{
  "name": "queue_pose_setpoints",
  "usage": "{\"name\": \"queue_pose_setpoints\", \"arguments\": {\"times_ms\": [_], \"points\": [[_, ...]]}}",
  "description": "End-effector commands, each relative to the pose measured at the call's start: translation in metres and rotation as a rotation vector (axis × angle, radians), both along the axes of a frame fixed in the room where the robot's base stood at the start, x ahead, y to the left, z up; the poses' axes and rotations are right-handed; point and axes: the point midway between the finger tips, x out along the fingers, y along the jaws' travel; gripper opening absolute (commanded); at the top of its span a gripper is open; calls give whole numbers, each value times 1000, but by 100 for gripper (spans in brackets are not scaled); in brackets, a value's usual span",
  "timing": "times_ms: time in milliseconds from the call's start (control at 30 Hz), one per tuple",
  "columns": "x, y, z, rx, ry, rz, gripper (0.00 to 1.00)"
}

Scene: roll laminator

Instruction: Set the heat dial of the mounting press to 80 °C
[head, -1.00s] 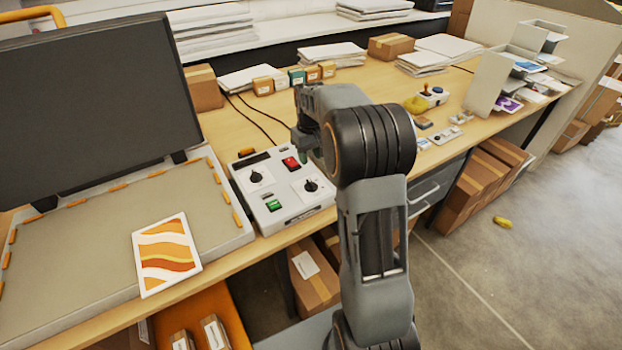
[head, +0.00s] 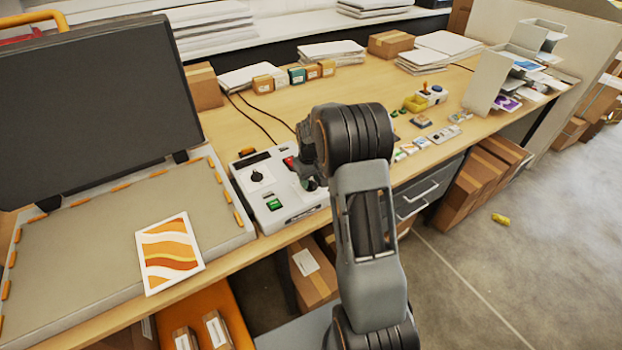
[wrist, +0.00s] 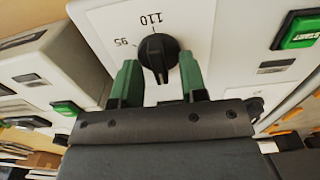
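The heat dial (wrist: 157,55) is a black knob on the press's white control box, with printed numbers 95 and 110 beside it in the wrist view. No 80 is readable. My gripper (wrist: 160,76) is open, its green fingers on either side of the knob's near part; I cannot tell whether they touch it. In the head view my gripper (head: 311,172) is over the right side of the control box (head: 290,213) and mostly covers the dial there.
The box also has a second black dial (head: 257,176), a red switch (head: 289,162) and a green button (head: 274,204). The large press (head: 100,105) with its orange-edged bed stands at the left.

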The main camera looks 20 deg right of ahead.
Motion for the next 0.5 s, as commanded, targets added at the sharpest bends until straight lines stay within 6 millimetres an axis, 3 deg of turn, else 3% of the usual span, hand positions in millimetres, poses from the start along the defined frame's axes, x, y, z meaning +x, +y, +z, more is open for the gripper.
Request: {"name": "queue_pose_setpoints", "arguments": {"times_ms": [67,500], "points": [[0,0,0,0,0,0,39],[0,0,0,0,0,0,0]]}}
